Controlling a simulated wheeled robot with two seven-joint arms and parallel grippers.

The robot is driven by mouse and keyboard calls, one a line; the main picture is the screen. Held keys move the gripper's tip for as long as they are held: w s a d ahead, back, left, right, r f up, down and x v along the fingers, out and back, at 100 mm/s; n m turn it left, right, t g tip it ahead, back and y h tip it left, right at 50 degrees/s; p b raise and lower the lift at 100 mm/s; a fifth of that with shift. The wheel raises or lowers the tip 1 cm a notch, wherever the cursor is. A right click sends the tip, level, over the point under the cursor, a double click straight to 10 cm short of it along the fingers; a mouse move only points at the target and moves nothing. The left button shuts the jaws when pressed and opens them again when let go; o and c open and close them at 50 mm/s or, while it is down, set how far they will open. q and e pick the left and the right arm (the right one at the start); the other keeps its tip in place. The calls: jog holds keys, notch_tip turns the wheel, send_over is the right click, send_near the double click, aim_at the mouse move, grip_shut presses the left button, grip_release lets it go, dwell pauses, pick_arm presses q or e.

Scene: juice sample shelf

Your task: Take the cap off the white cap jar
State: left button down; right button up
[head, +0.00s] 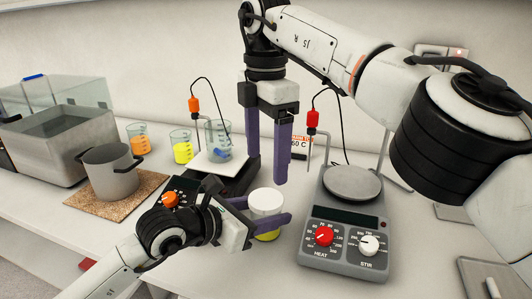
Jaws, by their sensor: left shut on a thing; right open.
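The white cap jar (268,236) stands low in the middle of the head view, with yellow content showing below its white cap (266,201). My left gripper (262,216) comes in from the left and is shut on the jar, one purple finger on each side. The fingers hide part of the jar's side. The cap sits on top of the jar. My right gripper (283,150) points down above and behind the jar, its two purple fingers apart and empty. It does not touch the cap.
A hotplate stirrer (346,222) with red and white knobs stands right of the jar. A second one (182,190) behind my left gripper bears a beaker (217,137). A pot (111,172), yellow and orange beakers and a metal bath (62,142) stand left.

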aim_at(266, 198)
jog(key=shift+f, duration=4)
jog(key=c, duration=1.1)
jog(key=shift+c, duration=0.2)
jog(key=n, duration=0.6)
jog(key=shift+n, duration=0.3)
jog(key=o, duration=1.2)
